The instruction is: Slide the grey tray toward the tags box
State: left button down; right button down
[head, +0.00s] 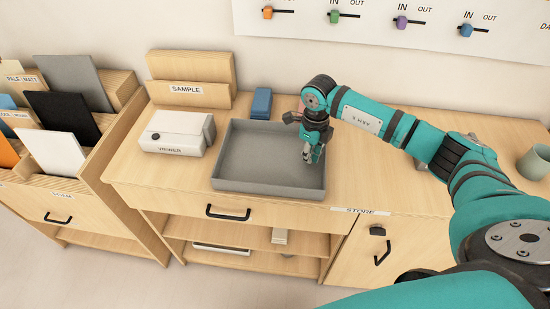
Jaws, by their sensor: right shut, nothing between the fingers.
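The grey tray (268,187) is a shallow rectangular tray on the wooden cabinet top, near its front edge. It looks empty apart from my gripper. My right gripper (311,158) points down over the tray's right end, inside or just above its right wall. Its fingers are shut with nothing between them; I cannot tell whether they touch the wall. I cannot read a tags label on any box. A white box (180,125) with a small front label stands left of the tray, a narrow gap apart. My left gripper is not in view.
A wooden holder marked SAMPLE (190,94) stands behind the white box. A blue block (261,103) is behind the tray. A green cup (534,161) stands far right. A rack of coloured panels (62,125) is at left. The cabinet's front edge is close to the tray.

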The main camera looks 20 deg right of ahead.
aim_at(350, 170)
jog(key=shift+f+b, duration=0.65)
jog(key=shift+f, duration=0.3)
jog(key=shift+s, duration=0.2)
jog(key=shift+d, duration=0.1)
jog(key=shift+s+d+f, duration=0.15)
jog(key=shift+d, duration=0.05)
jog(key=shift+s+d, duration=0.7)
jog(key=shift+d, duration=0.35)
jog(key=shift+s+d, duration=0.7)
jog(key=shift+d, duration=0.35)
jog(key=shift+s+d, duration=0.3)
jog(key=shift+d, duration=0.25)
jog(key=shift+s+d, duration=0.3)
jog(key=shift+d, duration=0.2)
jog(key=shift+s+d, duration=0.15)
jog(key=shift+d, duration=0.05)
jog(key=shift+s+d, duration=0.35)
jog(key=shift+d, duration=0.2)
jog(key=shift+s+d, duration=0.3)
jog(key=shift+d, duration=0.2)
jog(key=shift+s+d, duration=0.15)
jog(key=shift+d, duration=0.2)
